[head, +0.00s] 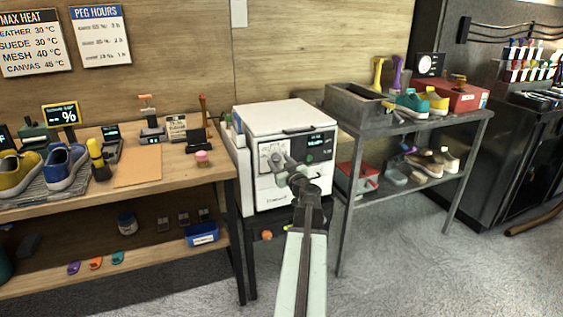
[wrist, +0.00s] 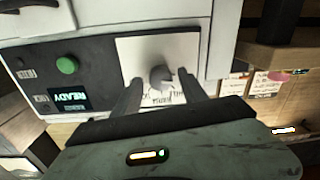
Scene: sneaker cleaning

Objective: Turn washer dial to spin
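The white washer (head: 288,118) stands on a dark stand between the wooden bench and the metal shelf. Its front panel has a lit display (wrist: 68,99) reading READY and a green button (wrist: 67,65). The grey dial (wrist: 162,77) sits on a pale square plate with small printed marks, too blurred to read. My gripper (wrist: 161,90) is open, with one finger on each side of the dial in the wrist view. I cannot tell whether either finger touches it. In the head view my gripper (head: 283,166) is in front of the washer face and hides the dial.
The wooden bench (head: 185,178) at left holds sneakers (head: 62,167) and small tools. The metal shelf (head: 350,133) at right carries a grey bin, a red box and shoes. Open floor (head: 400,260) lies in front of the shelf.

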